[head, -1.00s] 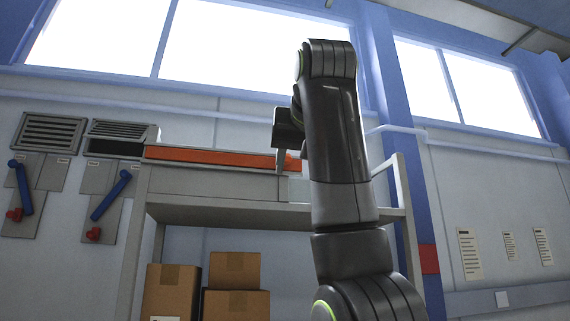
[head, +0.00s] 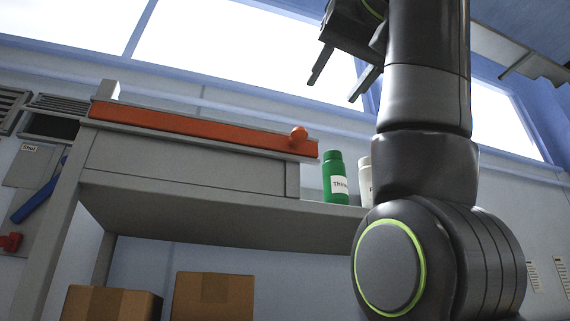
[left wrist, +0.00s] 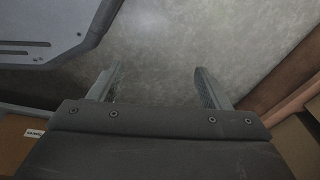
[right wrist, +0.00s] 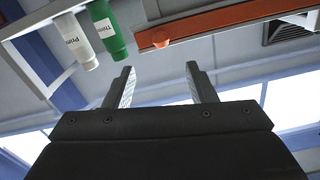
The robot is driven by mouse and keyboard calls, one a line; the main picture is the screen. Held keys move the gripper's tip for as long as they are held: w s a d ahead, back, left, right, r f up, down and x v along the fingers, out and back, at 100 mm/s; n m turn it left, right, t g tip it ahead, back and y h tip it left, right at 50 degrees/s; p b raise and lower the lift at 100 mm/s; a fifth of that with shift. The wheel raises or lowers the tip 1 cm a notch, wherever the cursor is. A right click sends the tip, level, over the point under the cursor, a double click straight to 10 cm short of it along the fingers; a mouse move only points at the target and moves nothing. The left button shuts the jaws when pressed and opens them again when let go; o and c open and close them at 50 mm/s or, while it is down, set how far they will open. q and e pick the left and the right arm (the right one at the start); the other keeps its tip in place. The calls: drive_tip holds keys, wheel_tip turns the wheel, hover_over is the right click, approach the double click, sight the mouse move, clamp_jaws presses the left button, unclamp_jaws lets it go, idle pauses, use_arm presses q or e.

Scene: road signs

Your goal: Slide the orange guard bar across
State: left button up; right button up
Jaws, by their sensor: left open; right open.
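The orange guard bar (head: 200,129) lies along the top front of a grey bench unit, with a round orange knob (head: 299,134) near its right end. The bar (right wrist: 225,20) and knob (right wrist: 161,40) also show at the top of the right wrist view. My right gripper (head: 336,92) is open and empty, above and a little right of the knob, apart from it. Its two fingers (right wrist: 160,84) show spread in the right wrist view. My left gripper (left wrist: 158,80) is open and empty over a bare grey floor; it is not in the head view.
A green bottle (head: 335,178) and a white bottle (head: 365,180) stand on the shelf just right of the bar's end. Cardboard boxes (head: 214,296) sit below the shelf. A blue lever (head: 38,195) is on the wall at left.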

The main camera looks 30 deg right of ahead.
use_arm(q)
drive_tip(key=s+r+p, duration=0.3)
drive_tip(key=s, duration=0.2)
use_arm(e)
drive_tip(key=p, duration=0.4)
approach(303, 128)
drive_tip(key=x, duration=0.5)
drive_tip(key=p+x, duration=0.4)
drive_tip(key=shift+w+d, duration=0.1)
drive_tip(key=shift+w, duration=0.3)
use_arm(q)
wheel_tip(303, 128, up, 9)
drive_tip(key=w+p, duration=0.1)
drive_tip(key=w, duration=0.1)
drive_tip(key=shift+a, duration=0.15)
use_arm(e)
drive_tip(key=shift+x, duration=0.85)
drive_tip(key=shift+f, duration=0.2)
drive_tip(key=shift+c, duration=0.2)
clamp_jaws()
